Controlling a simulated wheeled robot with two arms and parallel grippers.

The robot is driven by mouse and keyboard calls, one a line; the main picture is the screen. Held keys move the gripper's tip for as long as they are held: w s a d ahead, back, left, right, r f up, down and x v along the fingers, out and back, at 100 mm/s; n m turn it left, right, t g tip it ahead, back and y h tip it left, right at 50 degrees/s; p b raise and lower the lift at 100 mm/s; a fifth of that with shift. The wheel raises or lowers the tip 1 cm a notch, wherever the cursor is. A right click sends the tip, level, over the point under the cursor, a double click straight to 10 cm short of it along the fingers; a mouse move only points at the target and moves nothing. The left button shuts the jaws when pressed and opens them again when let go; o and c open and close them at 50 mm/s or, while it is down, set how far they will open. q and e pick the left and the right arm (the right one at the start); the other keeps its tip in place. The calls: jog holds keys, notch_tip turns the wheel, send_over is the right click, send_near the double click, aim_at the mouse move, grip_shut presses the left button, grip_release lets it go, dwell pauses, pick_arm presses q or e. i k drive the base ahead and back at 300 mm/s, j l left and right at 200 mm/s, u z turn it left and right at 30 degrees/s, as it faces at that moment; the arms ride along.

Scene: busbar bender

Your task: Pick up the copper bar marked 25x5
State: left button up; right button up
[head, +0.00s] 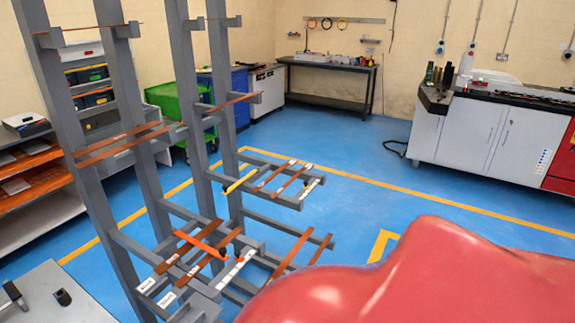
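Several flat copper bars lie on the arms of a grey upright rack (127,150). More copper bars (285,181) lie on the level behind, and one copper bar (122,142) crosses the uprights higher up. Small white labels (168,299) sit at some bar ends. Their print is too small to read, so I cannot tell which bar is marked 25x5. Neither gripper shows in this view.
A grey surface (50,290) with small black items is at the lower left. Shelves (30,165), a green bin (170,108), a dark workbench (330,75) and a white cabinet (470,130) stand around. Blue floor (350,140) is clear beyond the rack. The lower right is blocked close to the camera.

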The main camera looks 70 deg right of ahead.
aim_at(271, 178)
jog(key=l+z, duration=0.15)
jog(key=z, duration=0.3)
jog(key=l+z, duration=0.15)
jog(key=z, duration=0.3)
jog(key=i+l+z, duration=0.1)
jog(key=z, duration=0.35)
jog(key=i+l+z, duration=0.1)
jog(key=z, duration=0.35)
jog(key=i+l, duration=0.7)
jog(key=l+u, duration=0.1)
jog(key=u, duration=0.55)
jog(key=i+l, duration=0.05)
